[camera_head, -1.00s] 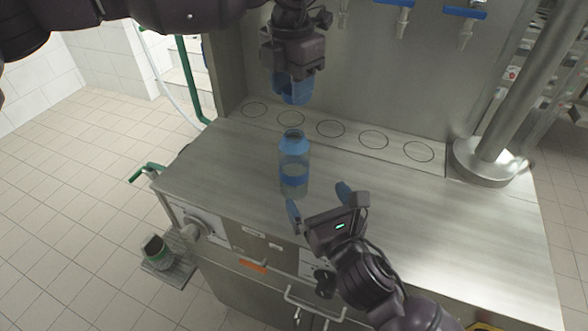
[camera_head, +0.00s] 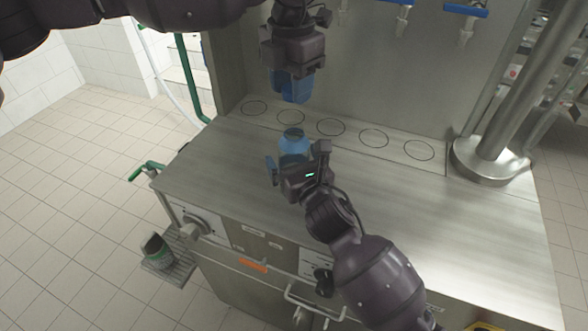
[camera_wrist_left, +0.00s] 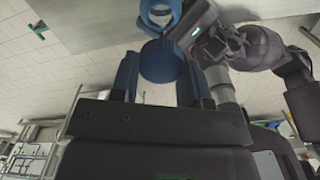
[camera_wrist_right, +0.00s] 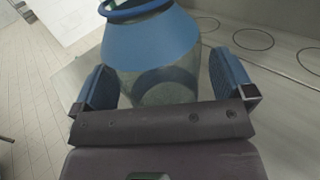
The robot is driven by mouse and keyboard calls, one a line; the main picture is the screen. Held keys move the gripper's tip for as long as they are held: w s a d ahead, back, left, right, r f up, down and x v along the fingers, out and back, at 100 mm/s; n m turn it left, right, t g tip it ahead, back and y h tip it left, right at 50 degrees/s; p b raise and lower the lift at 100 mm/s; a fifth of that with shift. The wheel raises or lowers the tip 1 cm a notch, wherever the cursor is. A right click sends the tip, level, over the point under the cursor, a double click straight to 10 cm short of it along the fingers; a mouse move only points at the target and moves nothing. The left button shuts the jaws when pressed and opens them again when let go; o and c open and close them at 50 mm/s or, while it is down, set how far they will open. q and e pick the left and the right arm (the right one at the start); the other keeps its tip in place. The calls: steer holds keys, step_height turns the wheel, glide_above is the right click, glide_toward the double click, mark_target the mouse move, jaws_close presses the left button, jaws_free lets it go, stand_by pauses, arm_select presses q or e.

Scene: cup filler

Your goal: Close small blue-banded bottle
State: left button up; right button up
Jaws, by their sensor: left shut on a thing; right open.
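The clear bottle with a blue shoulder (camera_head: 293,143) stands upright on the steel counter, its neck open. My left gripper (camera_head: 291,92) is above it, fingers pointing down. In the left wrist view its blue fingers (camera_wrist_left: 164,82) are shut on a round blue cap (camera_wrist_left: 163,62), apart from the bottle. My right gripper (camera_head: 297,160) is low at the bottle's near side. In the right wrist view its open fingers (camera_wrist_right: 165,92) stand on either side of the bottle (camera_wrist_right: 152,60). The bottle's lower part is hidden by the right gripper in the head view.
The steel counter (camera_head: 440,220) is clear to the right. Several marked circles (camera_head: 331,127) line its back. Blue-handled taps (camera_head: 466,12) hang on the back wall. A thick metal column (camera_head: 505,100) stands at the right.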

mark_target(292, 128)
steer(key=shift+w+a, duration=0.1)
steer(key=shift+w, duration=0.05)
steer(key=c, duration=1.4)
arm_select(q)
steer(key=shift+f, duration=2.5)
arm_select(e)
steer(key=shift+o, duration=0.2)
arm_select(q)
steer(key=shift+f, duration=0.15)
steer(key=shift+f, duration=0.75)
steer(key=shift+f, duration=0.55)
